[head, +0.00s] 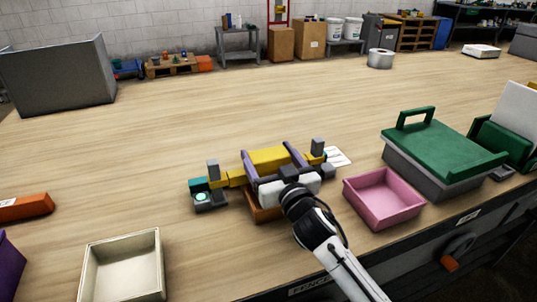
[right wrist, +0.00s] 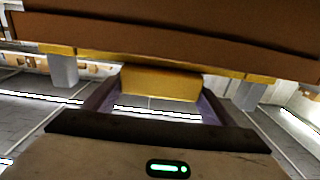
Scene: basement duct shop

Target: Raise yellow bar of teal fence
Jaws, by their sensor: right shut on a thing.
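The yellow bar (head: 269,156) runs roughly across the middle of the table in the head view, with grey posts (head: 213,171) near its ends. A teal block (head: 198,185) sits at the left end, by a grey foot. My right gripper (head: 271,160) has its purple fingers on either side of the bar's thick yellow middle and is shut on it. The right wrist view shows this yellow middle (right wrist: 160,83) between the fingers. My gripper body hides part of the fence. I cannot tell the gap under the bar. My left gripper is not in view.
A pink tray (head: 384,198) and a grey box with a green lid (head: 442,150) stand to the right. A cream tray (head: 122,267) is front left, an orange object (head: 25,207) far left. A large grey bin (head: 60,77) stands back left. The table behind the fence is mostly clear.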

